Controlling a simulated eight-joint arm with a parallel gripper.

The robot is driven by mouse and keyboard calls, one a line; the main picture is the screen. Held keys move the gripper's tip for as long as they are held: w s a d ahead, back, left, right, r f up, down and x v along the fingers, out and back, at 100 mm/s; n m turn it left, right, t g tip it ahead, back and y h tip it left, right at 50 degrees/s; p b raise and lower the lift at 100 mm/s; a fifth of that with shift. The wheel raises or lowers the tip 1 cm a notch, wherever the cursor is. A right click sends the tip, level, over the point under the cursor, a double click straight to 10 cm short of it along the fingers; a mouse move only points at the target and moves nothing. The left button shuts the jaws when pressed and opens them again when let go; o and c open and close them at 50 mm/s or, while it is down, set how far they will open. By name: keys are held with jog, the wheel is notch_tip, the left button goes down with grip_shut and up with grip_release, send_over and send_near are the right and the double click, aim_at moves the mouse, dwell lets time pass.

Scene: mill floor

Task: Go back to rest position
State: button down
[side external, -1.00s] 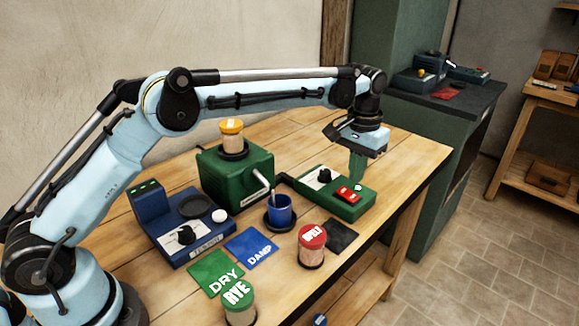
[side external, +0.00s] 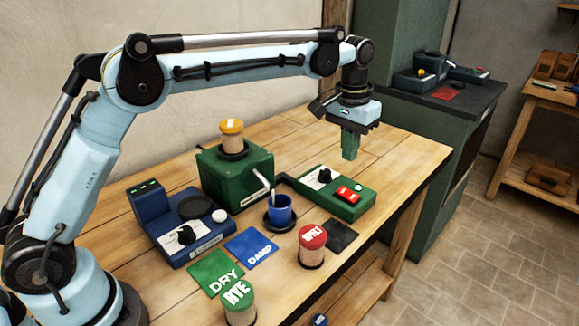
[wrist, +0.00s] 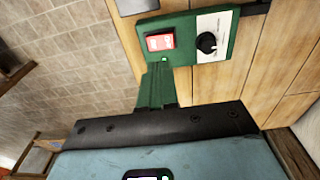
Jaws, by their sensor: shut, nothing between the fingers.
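My gripper (side external: 350,146) hangs above the far right part of the wooden table, pointing down. Its green fingers are closed together with nothing between them. They also show in the wrist view (wrist: 157,85), beside the green switch box. The green switch box (side external: 343,203) with a red rocker switch and a black knob sits on the table, nearer the camera than the gripper in the side view. In the wrist view the box (wrist: 182,38) lies just beyond the fingertips, apart from or below them; the exact gap is unclear.
The table holds a green machine (side external: 235,180) with a yellow-lidded jar (side external: 232,139), a blue device (side external: 185,228), a blue cup (side external: 279,211), a red-lidded jar (side external: 312,247), a green-lidded RYE jar (side external: 238,301) and flat DRY (side external: 216,271) and DAMP (side external: 251,248) cards. Bare wood surrounds the gripper.

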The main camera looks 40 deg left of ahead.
jog(key=s+a+r+t, duration=0.2)
jog(key=s+a+r, duration=0.2)
jog(key=s+r, duration=0.15)
jog(key=s+a+f+t, duration=0.2)
jog(key=s+f, duration=0.1)
jog(key=s, duration=0.6)
jog(key=s+a+f+t, duration=0.2)
jog(key=s+a+f, duration=0.1)
jog(key=s, duration=0.6)
jog(key=shift+a+f, duration=0.35)
